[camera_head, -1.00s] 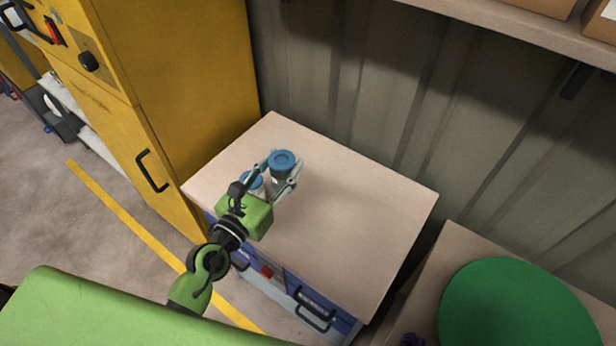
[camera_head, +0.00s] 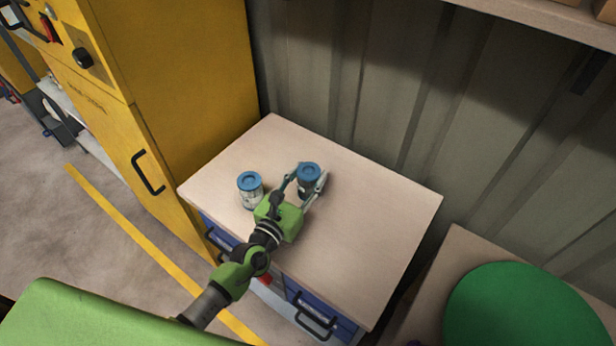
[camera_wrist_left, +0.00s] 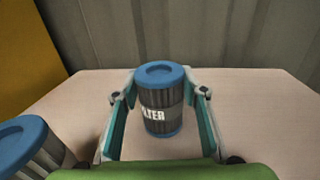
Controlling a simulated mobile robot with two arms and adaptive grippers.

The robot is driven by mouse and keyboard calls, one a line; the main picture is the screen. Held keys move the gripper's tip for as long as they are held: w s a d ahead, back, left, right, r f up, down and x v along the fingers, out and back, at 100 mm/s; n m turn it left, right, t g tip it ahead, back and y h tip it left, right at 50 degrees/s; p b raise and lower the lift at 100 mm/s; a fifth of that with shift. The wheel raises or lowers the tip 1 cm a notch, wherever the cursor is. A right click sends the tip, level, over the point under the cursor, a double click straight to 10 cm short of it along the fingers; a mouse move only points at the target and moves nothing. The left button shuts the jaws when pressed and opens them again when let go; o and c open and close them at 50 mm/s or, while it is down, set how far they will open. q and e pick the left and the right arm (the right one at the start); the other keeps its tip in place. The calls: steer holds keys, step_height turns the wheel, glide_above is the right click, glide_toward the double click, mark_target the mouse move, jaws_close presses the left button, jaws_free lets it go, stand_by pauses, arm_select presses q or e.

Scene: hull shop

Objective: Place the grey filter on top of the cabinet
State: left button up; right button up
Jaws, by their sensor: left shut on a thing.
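The grey filter (camera_head: 308,186) is a dark grey ribbed can with blue end caps, held upright between the fingers of my left gripper (camera_head: 307,187). The cabinet has blue drawers in front. My right gripper is not in view.
The second can (camera_head: 250,190), paler with a blue lid, stands left of my gripper on the cabinet top. A tall yellow locker (camera_head: 180,90) stands at the left. A corrugated wall (camera_head: 350,80) is behind. The right side of the top is clear.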

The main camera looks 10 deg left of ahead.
arm_select(q)
steer(key=o, duration=1.2)
steer(key=shift+f, duration=0.1)
steer(key=shift+c, duration=0.2)
steer(key=shift+s, duration=0.2)
steer(key=b+v, duration=0.1)
steer(key=v, duration=0.9)
steer(key=shift+s+b, duration=0.15)
steer(key=shift+b, duration=0.2)
steer(key=shift+s+a, duration=0.2)
steer(key=shift+s, duration=0.45)
